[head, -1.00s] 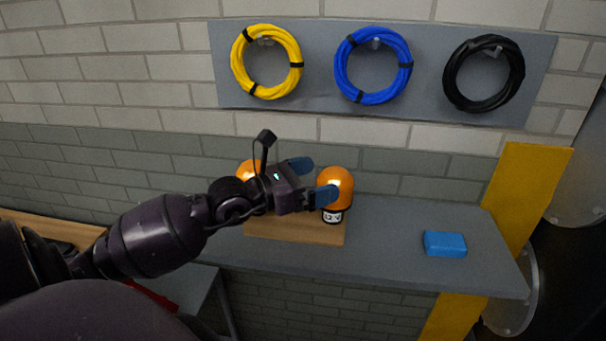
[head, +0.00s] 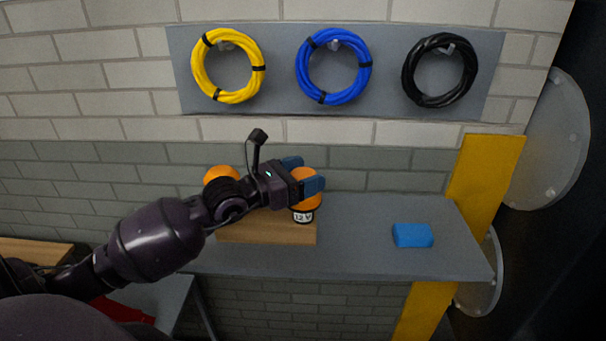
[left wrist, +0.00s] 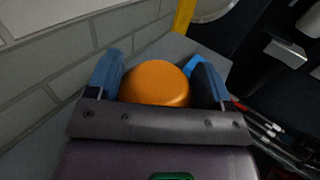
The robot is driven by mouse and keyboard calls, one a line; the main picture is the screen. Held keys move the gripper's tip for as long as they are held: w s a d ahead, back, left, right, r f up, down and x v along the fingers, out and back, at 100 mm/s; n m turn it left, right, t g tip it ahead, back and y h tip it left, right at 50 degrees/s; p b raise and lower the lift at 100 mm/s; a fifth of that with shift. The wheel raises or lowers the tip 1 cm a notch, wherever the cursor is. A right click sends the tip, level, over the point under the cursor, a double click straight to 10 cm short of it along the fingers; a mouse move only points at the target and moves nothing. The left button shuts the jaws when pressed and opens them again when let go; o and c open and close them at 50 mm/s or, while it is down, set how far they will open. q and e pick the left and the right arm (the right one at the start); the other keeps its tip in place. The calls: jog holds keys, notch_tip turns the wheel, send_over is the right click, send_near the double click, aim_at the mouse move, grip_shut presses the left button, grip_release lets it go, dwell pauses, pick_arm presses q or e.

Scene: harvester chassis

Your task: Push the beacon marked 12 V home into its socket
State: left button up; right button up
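The beacon marked 12 V (head: 303,215) has an orange dome, a dark collar and a white label. It stands upright at the right end of a wooden block (head: 265,232); its seat in the socket is hidden. My left gripper (head: 304,174) has its blue fingers on both sides of the dome, and they look closed on it. In the left wrist view the orange dome (left wrist: 156,83) fills the space between the fingers. A second orange beacon (head: 220,174) stands at the block's left end, partly behind my left wrist. My right gripper is out of view.
The block stands on a grey shelf (head: 362,258). A blue block (head: 412,235) lies on the right, with clear shelf between. A yellow post (head: 485,180) stands at the shelf's right end. Yellow, blue and black cable coils hang on a wall panel behind.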

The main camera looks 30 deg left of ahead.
pick_arm(q)
jog(key=c, duration=0.7)
jog(key=shift+r+p, duration=1.45)
jog(key=shift+r, duration=1.65)
jog(key=shift+s, duration=0.1)
